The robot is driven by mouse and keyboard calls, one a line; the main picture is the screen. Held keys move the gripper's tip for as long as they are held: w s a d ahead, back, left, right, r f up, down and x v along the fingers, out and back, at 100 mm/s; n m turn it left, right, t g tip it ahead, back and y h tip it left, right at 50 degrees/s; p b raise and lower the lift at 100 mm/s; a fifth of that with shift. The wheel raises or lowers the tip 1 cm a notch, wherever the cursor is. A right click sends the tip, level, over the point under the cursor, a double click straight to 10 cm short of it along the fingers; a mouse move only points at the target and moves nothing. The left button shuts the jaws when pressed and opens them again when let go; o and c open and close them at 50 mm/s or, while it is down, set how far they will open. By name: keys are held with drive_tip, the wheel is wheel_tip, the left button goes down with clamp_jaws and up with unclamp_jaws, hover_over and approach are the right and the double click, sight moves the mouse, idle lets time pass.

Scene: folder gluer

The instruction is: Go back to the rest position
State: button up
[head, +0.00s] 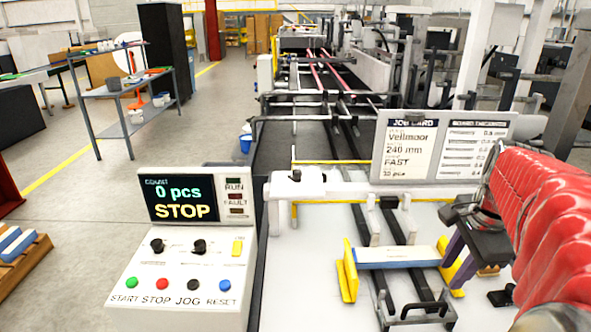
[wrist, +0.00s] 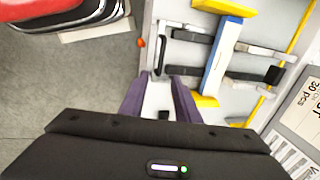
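My gripper (head: 458,262) is at the right of the head view, at the end of my red-sleeved arm, over the white machine table (head: 315,240). In the wrist view its two purple fingers (wrist: 160,98) stand apart with the white table showing between them. It looks open and empty. In the head view the fingers appear close to the right yellow guide, but I cannot tell the exact gap. A white and blue block (head: 397,257) lies across the dark rails between two yellow guides; it also shows in the wrist view (wrist: 216,65), apart from the fingers.
A control panel (head: 190,245) reads 0 pcs and STOP. A job card board (head: 443,146) stands behind the table, near my arm. A wooden rack with blue and white pieces (head: 20,258) is at the left edge. The floor between the shelf cart (head: 128,100) and panel is clear.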

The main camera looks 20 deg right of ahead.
drive_tip(key=s+a+f+n+t, duration=0.1)
drive_tip(key=a+f+n+t, duration=0.1)
drive_tip(key=a+n, duration=1.9)
drive_tip(key=a+t, duration=0.1)
drive_tip(key=a, duration=0.6)
drive_tip(key=shift+a+y, duration=0.15)
drive_tip(key=shift+y, duration=0.15)
drive_tip(key=shift+s, duration=0.15)
